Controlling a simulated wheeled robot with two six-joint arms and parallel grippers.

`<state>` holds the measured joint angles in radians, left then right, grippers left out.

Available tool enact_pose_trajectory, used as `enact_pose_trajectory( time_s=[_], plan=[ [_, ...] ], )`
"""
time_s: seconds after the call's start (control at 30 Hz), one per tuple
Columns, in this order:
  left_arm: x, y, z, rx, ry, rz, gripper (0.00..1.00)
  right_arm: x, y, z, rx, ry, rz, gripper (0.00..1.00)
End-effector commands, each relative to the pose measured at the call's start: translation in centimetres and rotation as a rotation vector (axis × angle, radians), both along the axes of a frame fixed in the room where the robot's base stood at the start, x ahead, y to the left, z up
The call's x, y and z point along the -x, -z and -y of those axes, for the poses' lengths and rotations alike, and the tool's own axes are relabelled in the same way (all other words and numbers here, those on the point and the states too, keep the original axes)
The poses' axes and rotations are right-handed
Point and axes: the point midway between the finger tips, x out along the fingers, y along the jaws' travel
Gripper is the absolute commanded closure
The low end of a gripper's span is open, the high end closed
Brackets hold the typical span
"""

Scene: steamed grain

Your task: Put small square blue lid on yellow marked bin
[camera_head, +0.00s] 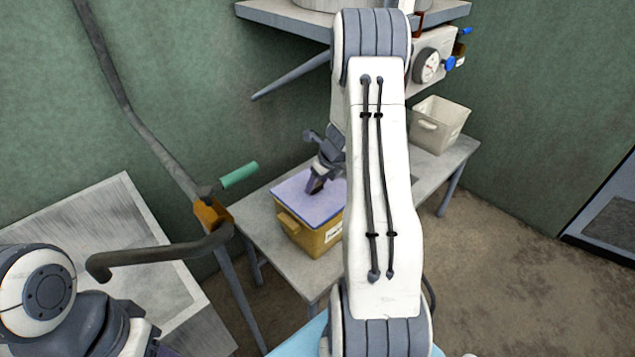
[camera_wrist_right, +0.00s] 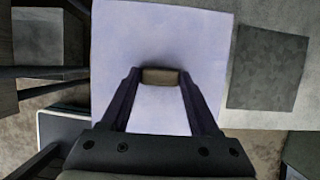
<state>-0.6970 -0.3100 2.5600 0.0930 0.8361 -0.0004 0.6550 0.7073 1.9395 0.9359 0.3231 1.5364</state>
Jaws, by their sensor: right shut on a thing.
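The small square blue lid (camera_head: 300,207) is pale blue-violet and lies over the top of the yellow bin (camera_head: 308,238), roughly in line with its rim. I cannot tell whether it rests fully on the rim or is slightly above it. My right gripper (camera_head: 316,186) is shut on the lid's small brown handle. In the right wrist view the fingers (camera_wrist_right: 160,80) hold the handle from both sides, with the lid (camera_wrist_right: 160,35) spread flat beneath. The bin has a white label, partly hidden by my right arm. My left gripper is out of view.
The bin stands on a grey bench (camera_head: 262,225). A cream bin (camera_head: 440,125) stands farther right on it. A shelf (camera_head: 285,18) and a box with a dial (camera_head: 432,62) are above. A pipe with a green handle (camera_head: 239,175) is at the left.

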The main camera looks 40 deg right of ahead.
Motion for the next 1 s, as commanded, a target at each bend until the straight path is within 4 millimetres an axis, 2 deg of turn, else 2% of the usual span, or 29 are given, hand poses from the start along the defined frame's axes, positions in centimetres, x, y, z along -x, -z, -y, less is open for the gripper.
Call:
enact_pose_trajectory(
  time_s=[0.73,0.77,0.8,0.83,0.87,1.0],
  plan=[
    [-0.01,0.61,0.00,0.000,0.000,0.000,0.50,-0.01,0.81,0.01,0.000,0.001,0.000,1.00],
    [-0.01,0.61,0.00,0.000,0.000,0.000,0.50,0.00,0.81,0.01,0.000,0.001,0.000,0.34],
    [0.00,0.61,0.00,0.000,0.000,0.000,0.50,0.00,0.82,0.00,0.000,0.001,0.000,0.19],
    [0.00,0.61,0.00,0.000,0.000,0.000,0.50,0.01,0.82,0.00,0.000,0.001,0.000,0.07],
    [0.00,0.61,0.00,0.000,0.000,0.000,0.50,0.01,0.82,0.00,0.000,0.001,0.000,0.03],
    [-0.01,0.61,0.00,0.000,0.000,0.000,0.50,0.00,0.81,0.00,0.000,0.001,0.000,0.03]
  ],
)
